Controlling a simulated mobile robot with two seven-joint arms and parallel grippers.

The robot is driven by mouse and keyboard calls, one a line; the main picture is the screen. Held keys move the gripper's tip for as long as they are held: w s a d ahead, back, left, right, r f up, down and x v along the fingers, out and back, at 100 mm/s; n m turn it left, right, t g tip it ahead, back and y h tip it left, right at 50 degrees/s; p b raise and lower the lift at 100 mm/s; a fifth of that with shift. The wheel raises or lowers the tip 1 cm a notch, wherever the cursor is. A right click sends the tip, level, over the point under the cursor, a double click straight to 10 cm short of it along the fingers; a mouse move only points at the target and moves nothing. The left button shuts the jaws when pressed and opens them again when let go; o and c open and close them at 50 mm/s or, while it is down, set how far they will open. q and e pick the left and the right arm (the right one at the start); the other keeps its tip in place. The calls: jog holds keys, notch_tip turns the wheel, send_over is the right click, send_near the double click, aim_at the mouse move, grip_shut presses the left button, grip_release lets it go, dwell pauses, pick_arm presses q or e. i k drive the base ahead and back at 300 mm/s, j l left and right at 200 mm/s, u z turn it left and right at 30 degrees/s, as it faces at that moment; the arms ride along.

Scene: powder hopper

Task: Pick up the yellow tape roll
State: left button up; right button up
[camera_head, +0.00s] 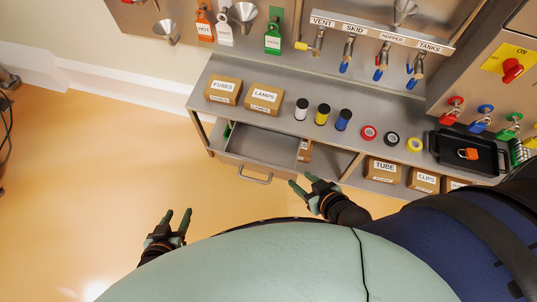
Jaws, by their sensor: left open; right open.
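The yellow tape roll (415,145) lies flat on the grey workbench, at the right end of a row of tape rolls and left of a black tray. My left gripper (178,217) is open and empty, low on the left over the floor, far from the roll. My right gripper (302,183) is open and empty in front of the bench, near the open drawer, left of and nearer than the yellow roll. Nothing hides the roll.
A black tape roll (391,139) and a red tape roll (369,132) lie just left of the yellow one. The black tray (440,150) holds an orange padlock (468,153). White, yellow and blue cylinders (322,115) stand further left. An open drawer (262,146) juts from the bench.

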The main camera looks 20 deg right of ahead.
aim_at(418, 143)
jog(key=k+l+z, duration=0.1)
jog(key=l, duration=0.25)
jog(key=z, duration=1.8)
